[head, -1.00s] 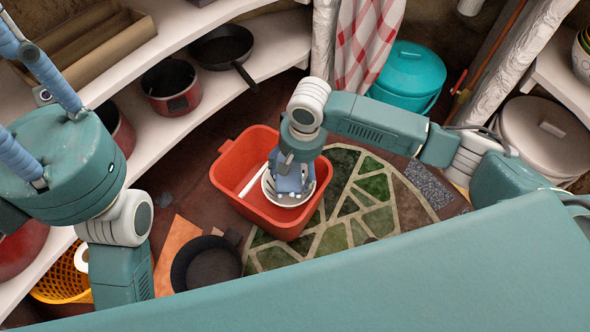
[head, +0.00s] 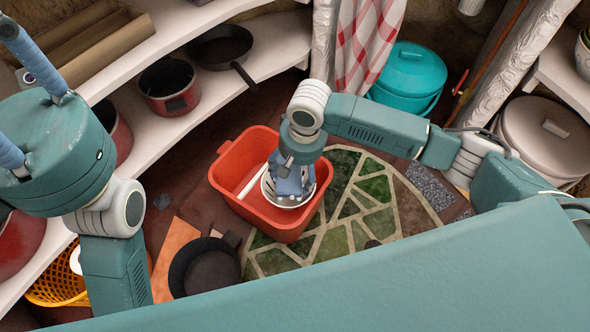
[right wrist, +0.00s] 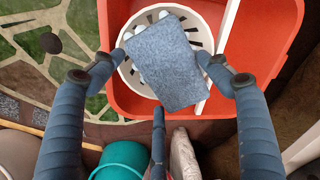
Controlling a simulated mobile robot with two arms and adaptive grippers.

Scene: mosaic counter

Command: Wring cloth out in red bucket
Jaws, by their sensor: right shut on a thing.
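The red bucket (head: 226,172) stands on the floor in the middle of the head view. A white slotted wringer basket (head: 270,195) sits inside it, and it also shows in the right wrist view (right wrist: 132,30). The blue-grey cloth (right wrist: 166,62) lies over the basket in the right wrist view, flat-looking and slightly turned. My right gripper (right wrist: 162,61) is shut on the cloth, with fingers on both sides of it. In the head view this gripper (head: 288,180) reaches down into the bucket and hides most of the cloth.
A green mosaic mat (head: 352,205) lies right of the bucket. A dark pan (head: 205,266) and a yellow basket (head: 60,284) are at the lower left. Curved shelves with pots (head: 169,86) line the left. A turquoise lidded bin (head: 408,75) stands behind.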

